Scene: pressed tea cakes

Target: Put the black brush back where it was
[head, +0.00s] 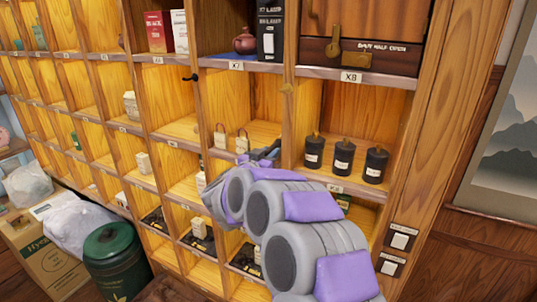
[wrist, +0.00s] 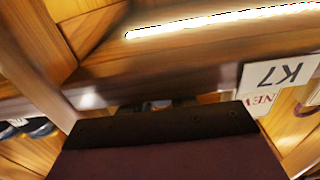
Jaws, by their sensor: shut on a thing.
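My gripper (head: 268,154) reaches to the shelf front in the head view, at the mouth of a compartment left of the three black canisters. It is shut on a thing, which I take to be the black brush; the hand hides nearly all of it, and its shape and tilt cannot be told. In the wrist view a wide dark piece (wrist: 165,150), likely my own jaw, covers the lower middle. I see no other black brush on the shelves. A small black hook (head: 190,77) sticks out from a shelf upright.
Three black canisters (head: 342,157) stand right of my gripper. A teapot (head: 244,41) and a black box (head: 270,34) stand above, over the K7 label (head: 236,66). A green bin (head: 116,262) stands at lower left. Wooden uprights leave narrow openings.

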